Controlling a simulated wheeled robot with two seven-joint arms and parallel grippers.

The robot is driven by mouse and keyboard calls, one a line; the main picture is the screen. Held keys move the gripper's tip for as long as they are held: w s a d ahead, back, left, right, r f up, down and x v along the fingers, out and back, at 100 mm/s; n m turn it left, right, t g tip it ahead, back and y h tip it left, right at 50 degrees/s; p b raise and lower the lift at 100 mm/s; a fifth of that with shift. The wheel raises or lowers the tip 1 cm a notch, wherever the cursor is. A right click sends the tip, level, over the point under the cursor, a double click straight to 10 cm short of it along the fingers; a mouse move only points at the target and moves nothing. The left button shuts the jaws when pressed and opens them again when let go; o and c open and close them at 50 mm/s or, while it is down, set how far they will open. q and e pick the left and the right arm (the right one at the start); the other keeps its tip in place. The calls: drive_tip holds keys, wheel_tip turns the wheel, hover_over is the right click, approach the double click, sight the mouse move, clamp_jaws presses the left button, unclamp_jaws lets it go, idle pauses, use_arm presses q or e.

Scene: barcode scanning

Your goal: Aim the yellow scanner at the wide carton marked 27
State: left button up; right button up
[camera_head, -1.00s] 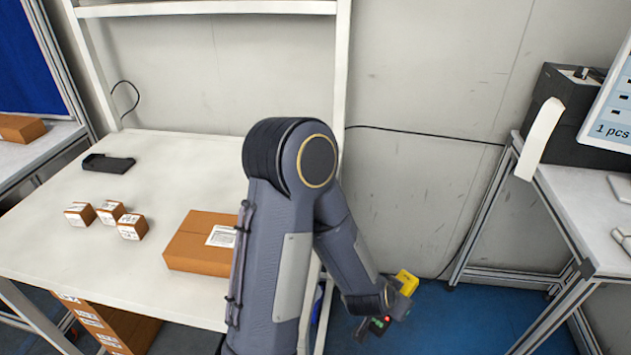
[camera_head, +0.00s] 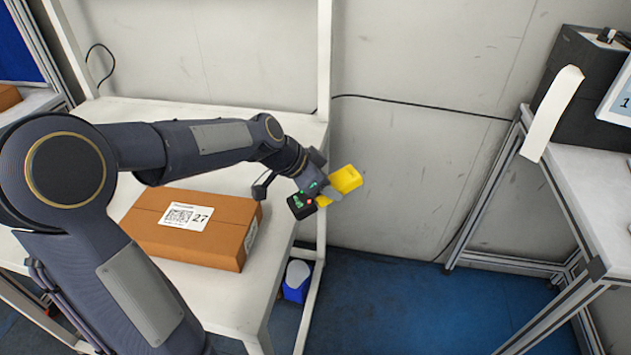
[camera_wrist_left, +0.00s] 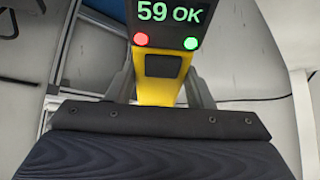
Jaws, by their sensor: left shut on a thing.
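The wide brown carton (camera_head: 225,228) lies flat on the white table, its top label reading 27 beside a square code. My left gripper (camera_head: 328,193) is shut on the yellow scanner (camera_head: 346,179), above and to the right of the carton, near the table's right edge. The scanner's dark display end points toward the lower left in the head view. In the left wrist view the scanner (camera_wrist_left: 160,85) sits between the fingers, and its screen (camera_wrist_left: 168,22) reads "59 OK" with a red and a green light below. My right gripper is not in view.
The white table (camera_head: 225,313) has an upright frame post at its right rear. A blue and white object (camera_head: 297,281) is below its right side. Another table (camera_head: 590,200) with a black box (camera_head: 590,85) stands at the right. Blue floor lies between.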

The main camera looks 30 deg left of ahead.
sight(316, 200)
use_arm(q)
drive_tip(key=r, duration=0.1)
drive_tip(key=s+a+r+m, duration=0.1)
drive_tip(key=r, duration=0.1)
drive_tip(key=shift+s+a+m+g+h+b, duration=0.3)
drive_tip(key=shift+s+g+b, duration=0.05)
drive_tip(key=shift+s+g, duration=0.05)
drive_tip(key=shift+f+b, duration=1.95)
drive_tip(key=shift+f, duration=1.45)
wheel_tip(316, 200, up, 12)
drive_tip(key=p, duration=0.7)
drive_tip(key=shift+r+p, duration=0.1)
drive_tip(key=shift+p, duration=0.3)
